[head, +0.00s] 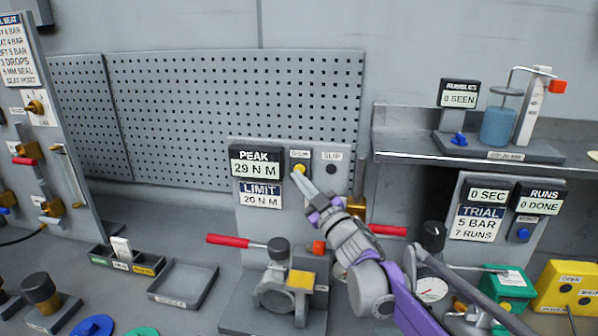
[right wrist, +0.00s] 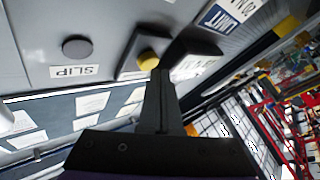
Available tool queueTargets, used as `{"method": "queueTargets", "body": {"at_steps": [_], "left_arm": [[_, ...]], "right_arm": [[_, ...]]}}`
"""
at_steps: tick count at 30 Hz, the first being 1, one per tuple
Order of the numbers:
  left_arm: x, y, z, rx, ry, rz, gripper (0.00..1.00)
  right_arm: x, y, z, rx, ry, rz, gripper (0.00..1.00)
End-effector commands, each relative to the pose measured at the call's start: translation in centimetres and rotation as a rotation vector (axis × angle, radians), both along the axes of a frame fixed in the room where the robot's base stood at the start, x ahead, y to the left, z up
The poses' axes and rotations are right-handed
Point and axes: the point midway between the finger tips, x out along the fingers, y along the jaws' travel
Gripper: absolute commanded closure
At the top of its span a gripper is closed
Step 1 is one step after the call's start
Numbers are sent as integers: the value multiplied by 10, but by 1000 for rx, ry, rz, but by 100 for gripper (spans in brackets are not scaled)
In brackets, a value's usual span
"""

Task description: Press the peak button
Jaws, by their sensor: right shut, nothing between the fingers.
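The peak panel shows a PEAK display (head: 255,163) reading 29 N M, with a LIMIT 20 N M plate under it. A small yellow button (head: 299,168) sits to the right of the display, under a small label too blurred to read surely. My right gripper (head: 300,177) is shut and empty, its fingertips right at the yellow button from below. In the right wrist view the fingertips (right wrist: 160,74) overlap the lower edge of the yellow button (right wrist: 148,58); I cannot tell whether they touch it. My left gripper is not in view.
A dark round SLIP indicator (head: 331,169) is right of the button. Below the panel stands a valve with a red-handled lever (head: 228,240), beside my right arm. A grey tray (head: 183,284) lies to the left. A trial panel (head: 480,222) and a shelf stand right.

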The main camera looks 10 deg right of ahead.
Motion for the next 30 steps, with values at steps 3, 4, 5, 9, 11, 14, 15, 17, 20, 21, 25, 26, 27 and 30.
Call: {"method": "queueTargets", "body": {"at_steps": [3,4,5,9,11,14,15,17,20,21,25,26,27,30], "left_arm": [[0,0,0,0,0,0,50],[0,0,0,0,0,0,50],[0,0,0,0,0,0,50],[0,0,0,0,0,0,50],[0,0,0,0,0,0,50],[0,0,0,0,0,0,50],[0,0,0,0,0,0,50],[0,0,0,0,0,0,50],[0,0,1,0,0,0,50],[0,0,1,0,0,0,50],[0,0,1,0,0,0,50],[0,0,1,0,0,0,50],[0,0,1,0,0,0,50],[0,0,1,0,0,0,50]], "right_arm": [[1,0,0,0,0,0,100],[1,0,0,0,0,0,100],[2,-1,0,0,0,0,100],[3,-1,0,0,0,0,100],[4,-2,0,0,0,0,100],[5,-2,0,0,0,0,100],[5,-2,0,0,0,0,100],[6,-3,0,0,0,0,100],[7,-3,0,0,0,0,100],[8,-3,0,0,0,0,100],[9,-4,0,0,0,0,100],[10,-4,0,0,0,0,100],[10,-4,0,0,0,0,100],[11,-5,0,0,0,0,100]]}}
